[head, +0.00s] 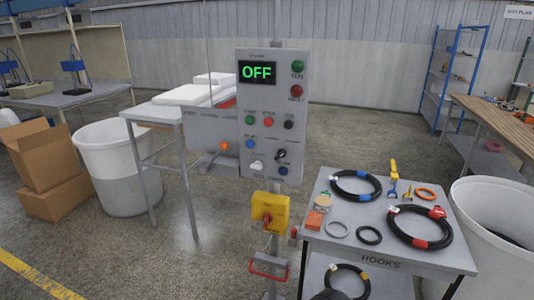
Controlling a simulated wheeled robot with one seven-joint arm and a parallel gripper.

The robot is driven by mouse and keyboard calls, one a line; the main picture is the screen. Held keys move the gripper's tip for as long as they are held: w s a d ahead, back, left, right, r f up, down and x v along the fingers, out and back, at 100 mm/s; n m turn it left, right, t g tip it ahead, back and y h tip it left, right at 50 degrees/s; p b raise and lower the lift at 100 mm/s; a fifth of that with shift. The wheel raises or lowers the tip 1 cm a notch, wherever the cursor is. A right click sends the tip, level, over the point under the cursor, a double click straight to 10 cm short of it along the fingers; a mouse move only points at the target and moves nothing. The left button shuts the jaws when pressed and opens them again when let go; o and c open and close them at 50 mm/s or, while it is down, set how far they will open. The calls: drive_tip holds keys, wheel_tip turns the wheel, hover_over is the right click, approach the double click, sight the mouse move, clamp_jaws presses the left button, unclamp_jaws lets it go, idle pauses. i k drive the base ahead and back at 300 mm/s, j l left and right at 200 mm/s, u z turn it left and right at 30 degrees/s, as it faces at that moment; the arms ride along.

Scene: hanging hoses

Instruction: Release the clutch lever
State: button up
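A grey control panel (271,115) stands upright on a post in the middle of the head view, its display (257,71) reading OFF in green. No part is clearly readable as the clutch lever. A red bar handle (268,267) sits low on the post, under a yellow box with a red rotary switch (268,217). A dark shape at the bottom edge may be part of my arm. My gripper's fingers do not show.
A cart labelled HOOKS (390,259) stands at right with coiled black hoses (420,227), rings and small tools. A white bin (490,235) is right of it. A grey-white bin (117,165) and cardboard boxes (45,158) are left.

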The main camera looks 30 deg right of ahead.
sight(225, 146)
drive_tip(key=z, duration=0.45)
drive_tip(key=i+j, duration=0.4)
drive_tip(key=i, duration=0.25)
drive_tip(key=i+j+z, duration=0.1)
drive_tip(key=i+j, duration=0.25)
drive_tip(key=i, duration=0.25)
drive_tip(key=i+j, duration=0.45)
drive_tip(key=i, duration=0.2)
drive_tip(key=l+z, duration=0.05)
